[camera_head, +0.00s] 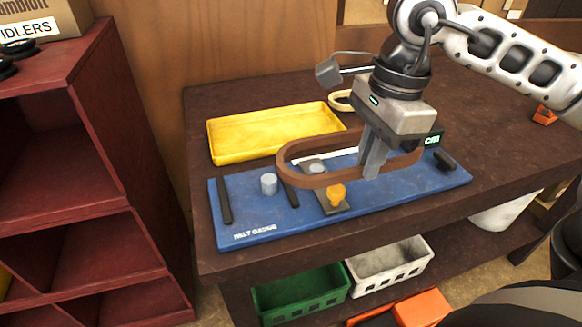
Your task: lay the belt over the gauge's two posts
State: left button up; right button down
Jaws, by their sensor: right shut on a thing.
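The belt (300,181) is a brown oval loop. My right gripper (372,167) is shut on its near side, right of the loop's middle, and holds it above the gauge. The gauge (402,192) is a blue board marked "BELT GAUGE" on the table. One grey post (269,184) stands on its left part, just left of and below the belt in the picture. A second grey round post top (317,167) shows inside the loop, near a dark slide with an orange knob (337,193). I cannot tell the belt's exact height. My left gripper is not in view.
A yellow tray (222,152) lies behind the gauge, with a pale ring (341,101) beside it. A red shelf unit (75,175) stands left. Green (300,293) and white (388,264) baskets are below the table. The table's right side is mostly clear.

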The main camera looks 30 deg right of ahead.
jog(key=w+a+f, duration=0.1)
jog(key=w+f, duration=0.1)
jog(key=w, duration=0.1)
jog(key=w+a+f+p, duration=0.1)
jog(key=w+f, duration=0.1)
jog(key=w, duration=0.1)
jog(key=w+a+f, duration=0.1)
jog(key=w+f, duration=0.2)
jog(key=shift+a+p, duration=0.25)
jog(key=shift+p, duration=0.15)
jog(key=shift+w+a+f, duration=0.2)
jog(key=shift+w+f, duration=0.45)
jog(key=shift+f, duration=0.05)
notch_tip(320, 180, down, 3)
jog(key=shift+w+f, duration=0.15)
jog(key=shift+f, duration=0.05)
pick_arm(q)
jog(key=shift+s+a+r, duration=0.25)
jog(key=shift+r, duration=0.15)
